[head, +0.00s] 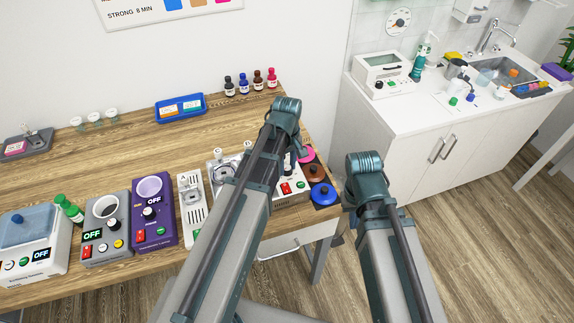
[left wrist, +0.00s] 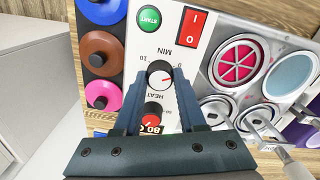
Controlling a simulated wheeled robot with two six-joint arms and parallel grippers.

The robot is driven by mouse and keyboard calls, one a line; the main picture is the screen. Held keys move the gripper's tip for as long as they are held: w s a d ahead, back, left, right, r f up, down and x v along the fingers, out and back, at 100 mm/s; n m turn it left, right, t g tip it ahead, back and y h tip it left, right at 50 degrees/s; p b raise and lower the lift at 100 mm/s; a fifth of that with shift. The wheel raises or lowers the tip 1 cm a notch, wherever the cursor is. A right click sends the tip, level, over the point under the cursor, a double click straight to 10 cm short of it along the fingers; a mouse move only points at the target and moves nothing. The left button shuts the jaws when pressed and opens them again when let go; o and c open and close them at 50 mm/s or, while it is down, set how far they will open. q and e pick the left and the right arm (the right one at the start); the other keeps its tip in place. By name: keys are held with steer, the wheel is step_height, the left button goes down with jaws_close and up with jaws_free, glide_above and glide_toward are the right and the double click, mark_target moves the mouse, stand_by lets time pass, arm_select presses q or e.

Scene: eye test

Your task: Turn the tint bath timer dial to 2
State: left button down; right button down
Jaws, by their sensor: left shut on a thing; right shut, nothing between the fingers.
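The white control panel (head: 290,199) at the table's right end has a red switch and a green START button. It also shows in the left wrist view (left wrist: 131,60), upside down. My left gripper (left wrist: 160,80) is shut on this dial, one finger on each side.
Blue (head: 323,194), brown (head: 315,173) and pink (head: 306,155) lids sit beside the panel. A silver unit with round openings (left wrist: 215,76) adjoins its other side. A purple device (head: 152,225) and other devices stand left. A blue tray (head: 180,117) lies behind.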

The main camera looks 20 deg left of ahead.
mark_target(287, 167)
arm_select(q)
steer(key=m, duration=0.4)
steer(key=shift+m, duration=2.3)
steer(key=shift+c, duration=2.4)
jaws_free()
steer(key=shift+r, duration=0.15)
step_height(287, 167, up, 14)
steer(key=p, duration=1.3)
steer(key=shift+f+p, duration=0.25)
steer(key=shift+p, duration=0.15)
